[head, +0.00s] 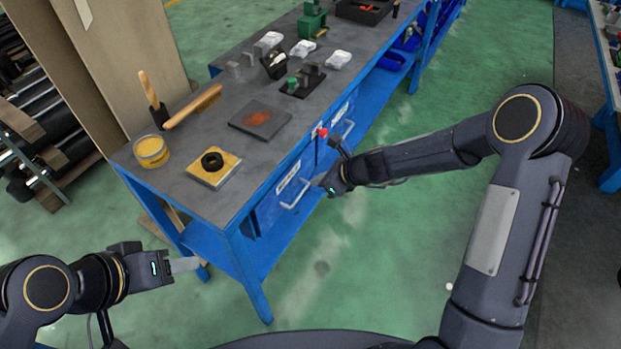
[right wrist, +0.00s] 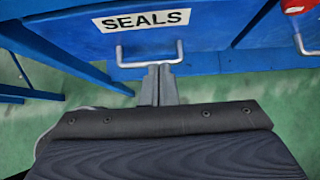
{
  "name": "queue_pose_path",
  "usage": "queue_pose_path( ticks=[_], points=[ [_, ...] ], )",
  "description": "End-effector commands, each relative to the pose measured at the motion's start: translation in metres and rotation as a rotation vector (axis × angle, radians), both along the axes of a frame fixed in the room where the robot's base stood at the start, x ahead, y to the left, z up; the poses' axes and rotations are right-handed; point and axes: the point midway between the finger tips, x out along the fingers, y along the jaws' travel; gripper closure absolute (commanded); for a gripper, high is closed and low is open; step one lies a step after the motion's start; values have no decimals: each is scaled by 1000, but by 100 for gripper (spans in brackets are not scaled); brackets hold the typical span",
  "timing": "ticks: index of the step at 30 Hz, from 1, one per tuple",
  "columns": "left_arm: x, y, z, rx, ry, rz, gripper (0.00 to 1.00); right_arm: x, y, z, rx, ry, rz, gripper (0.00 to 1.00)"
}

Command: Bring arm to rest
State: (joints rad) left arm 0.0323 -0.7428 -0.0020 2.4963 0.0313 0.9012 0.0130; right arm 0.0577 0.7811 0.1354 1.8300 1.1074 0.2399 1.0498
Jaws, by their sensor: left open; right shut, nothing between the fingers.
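My right gripper (head: 321,182) is in front of the blue workbench, with its arm reaching in from the right. In the right wrist view its two grey fingers (right wrist: 158,86) are together with nothing between them. The fingertips point at the handle (right wrist: 150,58) of a blue drawer (right wrist: 205,30) labelled SEALS. They appear very close to the handle; I cannot tell whether they touch it. In the head view the handle (head: 293,196) is just left of the gripper. My left gripper (head: 187,265) is open and empty, low at the left, in front of the bench's near end.
Cardboard panels (head: 125,60) stand at the left. Green floor (head: 390,235) is clear right of the bench.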

Motion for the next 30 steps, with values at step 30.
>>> queue_pose_path(
  ticks=[30],
  points=[
    [0,0,10,0,0,0,52,-205,-111,202,-722,-864,1088,100]
  ],
)
